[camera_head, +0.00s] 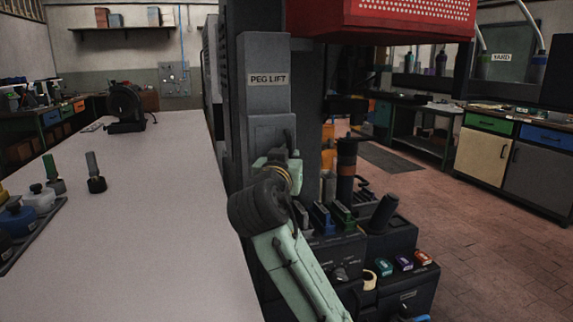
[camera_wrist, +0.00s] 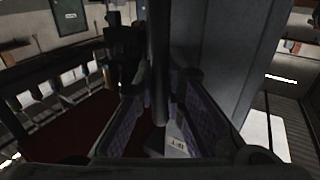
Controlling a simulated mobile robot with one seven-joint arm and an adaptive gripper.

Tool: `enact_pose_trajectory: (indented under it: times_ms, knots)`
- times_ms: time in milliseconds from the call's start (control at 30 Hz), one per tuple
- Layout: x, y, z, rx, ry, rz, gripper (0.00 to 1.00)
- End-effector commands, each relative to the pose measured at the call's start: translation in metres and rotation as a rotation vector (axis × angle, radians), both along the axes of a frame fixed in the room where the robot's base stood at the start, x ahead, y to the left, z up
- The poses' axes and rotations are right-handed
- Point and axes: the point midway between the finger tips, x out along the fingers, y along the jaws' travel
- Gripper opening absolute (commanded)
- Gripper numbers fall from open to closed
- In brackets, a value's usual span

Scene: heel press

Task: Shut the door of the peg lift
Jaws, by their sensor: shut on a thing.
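The peg lift (camera_head: 267,105) is a tall grey column with a "PEG LIFT" label, at the middle of the head view. My mint-green arm reaches up in front of its lower part, and the wrist is close to the column. In the wrist view, the purple-padded fingers of my gripper (camera_wrist: 158,88) are closed from both sides on a dark upright bar (camera_wrist: 160,50). A broad grey panel (camera_wrist: 225,60) stands just right of the bar. I cannot tell for certain which part is the door or how far open it stands. In the head view my fingers are mostly hidden.
A dark control console (camera_head: 345,255) with coloured buttons stands right of my arm. A red perforated hood (camera_head: 385,15) hangs above. The brick floor at right is clear.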

Motion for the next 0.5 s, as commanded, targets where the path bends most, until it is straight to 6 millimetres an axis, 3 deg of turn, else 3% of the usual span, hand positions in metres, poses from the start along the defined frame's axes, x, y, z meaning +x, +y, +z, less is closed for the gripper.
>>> enact_pose_trajectory:
  times_ms: [167, 467, 500]
  knots:
    - [0.0122, -0.0027, 0.0002, 0.002, 0.001, 0.0, 0.0]
    - [0.0129, -0.0043, 0.0009, 0.001, 0.0, -0.002, 0.0]
    - [0.0128, -0.0041, 0.0009, 0.001, 0.0, -0.002, 0.12]
